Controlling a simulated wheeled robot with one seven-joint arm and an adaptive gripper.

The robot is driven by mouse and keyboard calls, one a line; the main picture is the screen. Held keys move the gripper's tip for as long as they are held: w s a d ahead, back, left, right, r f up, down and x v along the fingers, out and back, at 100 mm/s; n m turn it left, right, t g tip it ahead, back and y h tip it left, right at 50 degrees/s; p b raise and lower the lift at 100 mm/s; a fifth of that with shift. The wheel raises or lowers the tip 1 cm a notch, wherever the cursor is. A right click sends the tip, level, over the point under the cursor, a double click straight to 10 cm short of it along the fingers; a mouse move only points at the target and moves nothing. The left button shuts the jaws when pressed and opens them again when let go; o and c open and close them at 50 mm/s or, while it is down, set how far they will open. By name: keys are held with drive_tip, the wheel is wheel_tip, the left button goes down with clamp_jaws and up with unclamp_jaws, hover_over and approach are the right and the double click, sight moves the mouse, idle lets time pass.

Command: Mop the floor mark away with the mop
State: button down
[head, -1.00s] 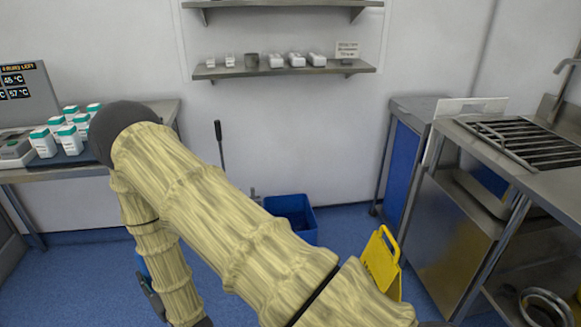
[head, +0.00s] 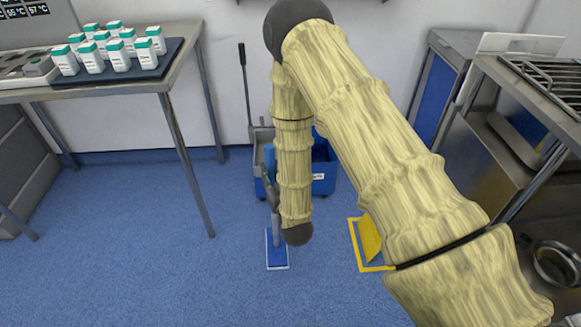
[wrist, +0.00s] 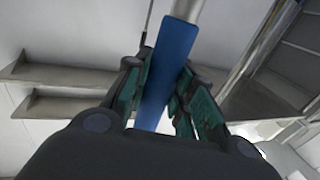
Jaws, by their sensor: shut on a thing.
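The mop has a blue grip, a grey pole and a flat blue pad (head: 277,252) with a pale edge. The pad is low at the floor in front of the bucket in the head view; I cannot tell whether it touches. My gripper (wrist: 160,95) is shut around the mop's blue handle (wrist: 172,62), which runs between its green-lined fingers in the wrist view. In the head view my arm partly hides the gripper. I see no floor mark on the visible floor; my arm covers part of it.
A blue mop bucket (head: 323,176) stands behind the mop by the wall. A yellow floor sign (head: 368,238) is to the right. A steel table (head: 186,58) with white bottles is at left, steel units at right. Open blue floor (head: 150,275) lies in front and left.

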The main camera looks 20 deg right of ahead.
drive_tip(key=shift+w+d+f+b, duration=0.3)
drive_tip(key=shift+w+f+b, duration=0.2)
drive_tip(key=shift+b, duration=0.8)
drive_tip(key=shift+w+d+f+b, duration=0.35)
drive_tip(key=shift+w+b, duration=0.2)
drive_tip(key=shift+b, duration=0.7)
drive_tip(key=shift+y, duration=0.3)
drive_tip(key=w+d+f+b, duration=0.1)
drive_tip(key=w+b, duration=0.1)
drive_tip(key=b, duration=0.4)
drive_tip(key=w+d+f+b, duration=0.1)
drive_tip(key=d+b, duration=0.1)
drive_tip(key=b, duration=0.5)
drive_tip(key=shift+w+d+b, duration=0.2)
drive_tip(key=shift+w+b, duration=0.1)
drive_tip(key=shift+w, duration=0.05)
drive_tip(key=shift+d, duration=0.1)
drive_tip(key=shift+r, duration=0.1)
wheel_tip(320, 180, down, 4)
drive_tip(key=shift+f+b, duration=0.1)
drive_tip(key=shift+b, duration=0.65)
